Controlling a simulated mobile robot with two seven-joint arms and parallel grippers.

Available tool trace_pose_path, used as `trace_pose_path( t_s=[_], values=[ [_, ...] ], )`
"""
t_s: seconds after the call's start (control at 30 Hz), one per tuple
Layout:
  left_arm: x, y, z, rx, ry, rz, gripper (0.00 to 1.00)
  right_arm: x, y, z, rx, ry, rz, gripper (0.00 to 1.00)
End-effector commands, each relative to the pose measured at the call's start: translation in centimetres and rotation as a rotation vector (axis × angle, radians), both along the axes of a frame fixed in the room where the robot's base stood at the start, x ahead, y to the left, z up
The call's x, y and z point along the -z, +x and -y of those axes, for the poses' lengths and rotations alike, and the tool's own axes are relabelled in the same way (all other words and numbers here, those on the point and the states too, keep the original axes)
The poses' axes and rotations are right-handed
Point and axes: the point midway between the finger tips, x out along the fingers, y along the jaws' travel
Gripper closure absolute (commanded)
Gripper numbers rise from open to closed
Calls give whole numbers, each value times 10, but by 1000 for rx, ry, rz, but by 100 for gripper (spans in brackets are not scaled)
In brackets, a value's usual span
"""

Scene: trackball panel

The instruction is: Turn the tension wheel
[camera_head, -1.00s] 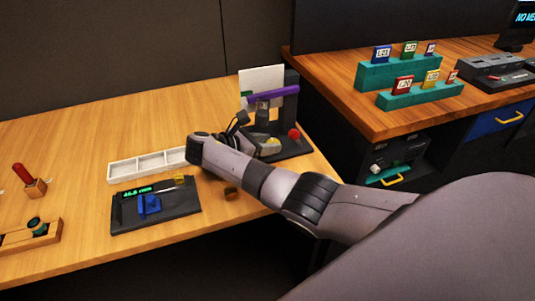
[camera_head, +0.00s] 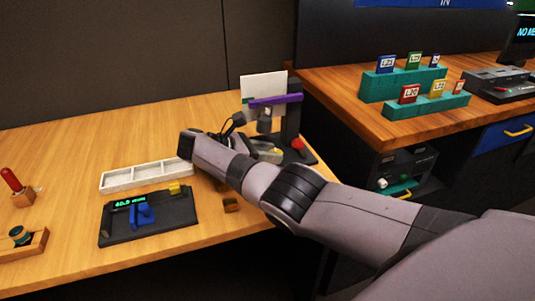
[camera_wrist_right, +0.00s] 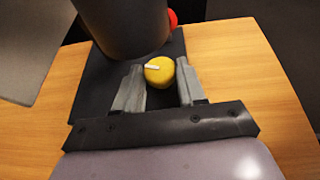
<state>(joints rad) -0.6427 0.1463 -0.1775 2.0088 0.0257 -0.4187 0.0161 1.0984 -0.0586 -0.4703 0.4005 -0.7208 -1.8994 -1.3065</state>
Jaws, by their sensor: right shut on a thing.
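A yellow wheel (camera_wrist_right: 160,70) with a white mark on top sits on a dark base plate in the right wrist view. It also shows in the head view, partly behind my arm (camera_head: 275,152), at the foot of a dark stand. My right gripper (camera_wrist_right: 158,68) is shut on it, one grey finger at each side of the wheel. In the head view my right forearm crosses from the lower right and hides part of the stand's base. My left gripper is not in view.
The dark stand (camera_head: 292,105) carries a purple bar (camera_head: 275,99), a white sheet and a red knob (camera_head: 298,144). A white tray (camera_head: 145,177) and a black panel (camera_head: 170,220) with a green display lie left of my arm. Another desk stands at the right.

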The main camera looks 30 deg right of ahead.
Motion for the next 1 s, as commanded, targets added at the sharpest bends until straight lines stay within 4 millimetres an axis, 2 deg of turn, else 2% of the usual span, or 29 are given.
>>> trace_pose_path(
  t_s=[0.13, 0.17, 0.2, 0.23, 0.57, 0.67, 0.9, 1.0],
  values=[
    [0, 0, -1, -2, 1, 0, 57, 0, 0, 1, 1, 0, 0, 90],
    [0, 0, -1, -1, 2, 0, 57, 0, 0, 1, 1, -1, -1, 57],
    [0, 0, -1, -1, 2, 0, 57, 0, 0, 1, 1, -1, -1, 44],
    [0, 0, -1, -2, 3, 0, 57, 0, 0, 1, 1, -1, -1, 37],
    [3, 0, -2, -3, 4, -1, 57, -1, 1, -2, -1, 0, 0, 37],
    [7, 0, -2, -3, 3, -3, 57, -2, 2, -10, -2, 1, 0, 37],
    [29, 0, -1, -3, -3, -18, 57, -14, 8, -43, -3, 1, 1, 37],
    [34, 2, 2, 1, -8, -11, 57, -16, 9, -50, 0, 1, 0, 37]
  ],
)
